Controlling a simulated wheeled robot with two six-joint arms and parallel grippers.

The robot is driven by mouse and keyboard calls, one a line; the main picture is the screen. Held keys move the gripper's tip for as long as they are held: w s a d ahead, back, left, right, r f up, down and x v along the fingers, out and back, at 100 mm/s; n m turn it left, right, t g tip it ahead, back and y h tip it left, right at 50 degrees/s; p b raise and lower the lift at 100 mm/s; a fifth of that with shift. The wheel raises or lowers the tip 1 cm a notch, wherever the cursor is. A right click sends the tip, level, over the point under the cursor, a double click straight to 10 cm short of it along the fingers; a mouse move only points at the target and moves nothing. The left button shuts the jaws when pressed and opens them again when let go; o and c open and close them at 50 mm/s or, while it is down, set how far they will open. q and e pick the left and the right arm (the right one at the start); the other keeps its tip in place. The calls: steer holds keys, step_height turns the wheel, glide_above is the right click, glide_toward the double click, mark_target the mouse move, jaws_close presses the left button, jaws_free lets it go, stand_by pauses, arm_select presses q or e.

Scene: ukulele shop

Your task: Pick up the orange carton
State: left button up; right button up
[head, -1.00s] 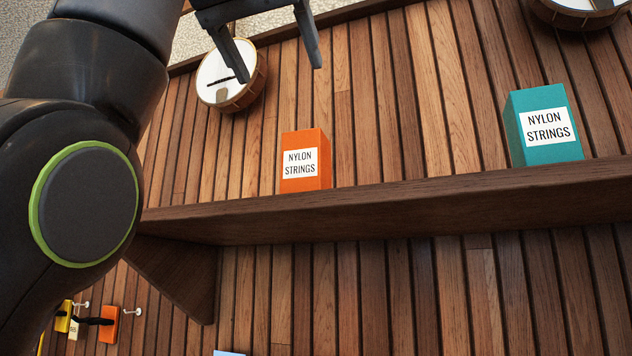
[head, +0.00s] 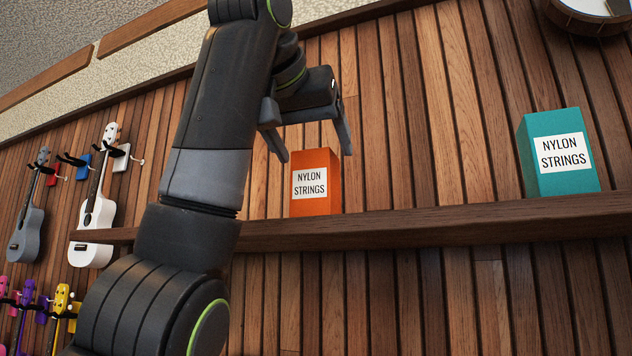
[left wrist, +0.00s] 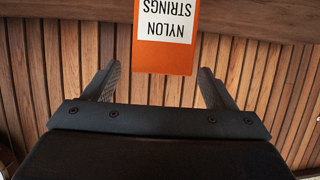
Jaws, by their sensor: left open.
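The orange carton (head: 318,201) with a white "NYLON STRINGS" label stands upright on the dark wooden shelf (head: 420,230). My left gripper (head: 315,155) is open and empty, with its fingers pointing down around the carton's upper part in the head view. In the left wrist view the carton (left wrist: 165,58) appears upside down, centred between the two open fingers and beyond their tips. I cannot tell from the pictures whether a finger touches it. My right gripper is not in view.
A teal carton (head: 560,172) stands on the same shelf to the right, with clear shelf between. Ukuleles, one white (head: 93,220) and one grey (head: 27,228), hang on the slatted wall at left. A drum-like instrument (head: 588,14) is at upper right.

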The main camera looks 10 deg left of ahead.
mark_target(319, 165)
arm_select(q)
steer(key=p+x, duration=0.3)
steer(key=x, duration=0.1)
steer(key=shift+r, duration=0.2)
steer(key=shift+w+f+p, duration=0.35)
steer(key=shift+w+p, duration=0.1)
steer(key=shift+p, duration=0.15)
steer(key=shift+c, duration=0.2)
steer(key=c, duration=1.1)
steer(key=shift+o, duration=0.2)
